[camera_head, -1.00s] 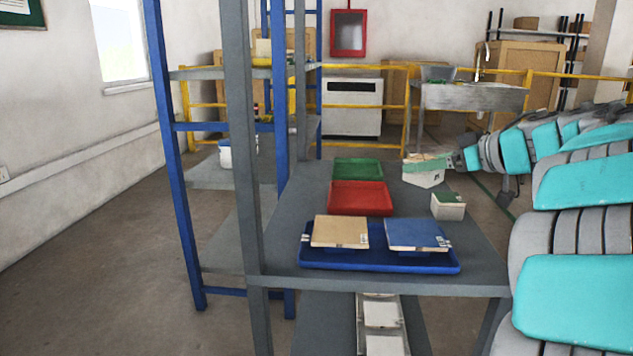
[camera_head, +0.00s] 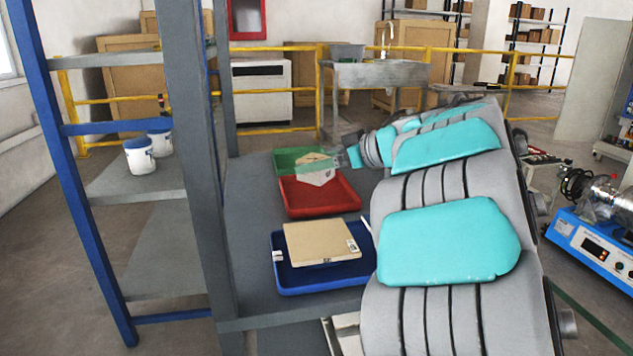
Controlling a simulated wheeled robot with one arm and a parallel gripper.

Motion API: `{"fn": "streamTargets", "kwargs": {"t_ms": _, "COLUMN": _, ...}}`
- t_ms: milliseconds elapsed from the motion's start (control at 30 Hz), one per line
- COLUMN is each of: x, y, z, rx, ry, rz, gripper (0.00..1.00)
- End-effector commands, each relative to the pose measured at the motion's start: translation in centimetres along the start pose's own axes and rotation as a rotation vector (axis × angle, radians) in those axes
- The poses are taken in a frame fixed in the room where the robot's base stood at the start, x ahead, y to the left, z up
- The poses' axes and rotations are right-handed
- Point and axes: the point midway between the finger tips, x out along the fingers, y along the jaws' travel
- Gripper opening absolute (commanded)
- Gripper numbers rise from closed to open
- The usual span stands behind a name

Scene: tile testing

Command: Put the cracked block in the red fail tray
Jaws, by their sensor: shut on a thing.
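The red tray (camera_head: 318,204) lies on the grey table, between the green tray behind it and the blue tray in front. My gripper (camera_head: 312,164) is shut on a pale block (camera_head: 316,177), held over the back part of the red tray, near its border with the green tray. The block looks raised and slightly tilted; whether it touches a tray I cannot tell. Any crack on it is too small to see. My arm reaches in from the right and covers the right part of the table.
The green tray (camera_head: 286,161) is behind. The blue tray (camera_head: 280,273) in front carries a tan tile (camera_head: 320,240); its right end is hidden by my arm. A grey shelf post (camera_head: 205,150) stands close at left. The grey table (camera_head: 250,210) is bare left of the trays.

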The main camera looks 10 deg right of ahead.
Motion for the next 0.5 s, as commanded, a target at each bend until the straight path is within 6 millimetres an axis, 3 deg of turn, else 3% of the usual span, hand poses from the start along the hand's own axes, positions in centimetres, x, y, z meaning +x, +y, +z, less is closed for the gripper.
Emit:
{"fn": "streamTargets", "kwargs": {"t_ms": 233, "x": 1.3, "y": 0.0, "z": 3.1, "rx": 0.001, "ry": 0.001, "rz": 0.001, "gripper": 0.0}}
{"fn": "streamTargets", "kwargs": {"t_ms": 500, "x": 1.4, "y": 0.0, "z": 3.2, "rx": -0.001, "ry": 0.001, "rz": 0.002, "gripper": 0.0}}
